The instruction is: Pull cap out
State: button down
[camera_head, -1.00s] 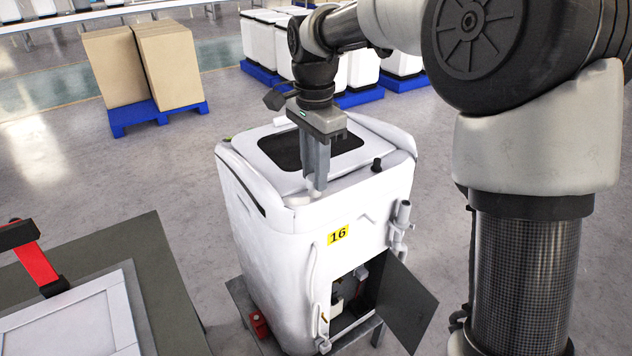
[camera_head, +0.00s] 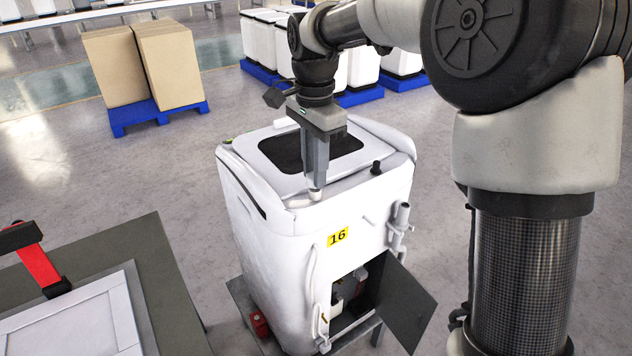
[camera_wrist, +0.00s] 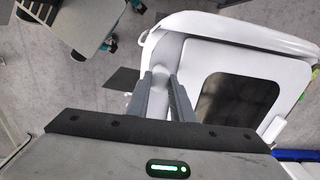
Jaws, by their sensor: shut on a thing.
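The white washing machine (camera_head: 275,215) with a yellow "16" label stands in the middle of the head view; its white top also shows in the wrist view (camera_wrist: 195,22). A small pale cap (camera_head: 315,194) is at the front edge of its top, directly under my fingertips. My gripper (camera_head: 316,184) points down and is shut on the cap. In the wrist view, the pale cap (camera_wrist: 161,84) shows between the two grey fingers of my gripper (camera_wrist: 160,80). Fingers partly hide the cap, and I cannot tell whether it is clear of its seat.
A small black knob (camera_head: 377,166) stands on the machine's top, right of my gripper. A dark door (camera_head: 405,308) hangs open low at the front. A grey table (camera_head: 160,275) with a white panel is at the left. Boxes on a blue pallet (camera_head: 160,118) stand behind.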

jog(key=shift+r+p, duration=1.95)
jog(key=shift+r, duration=0.4)
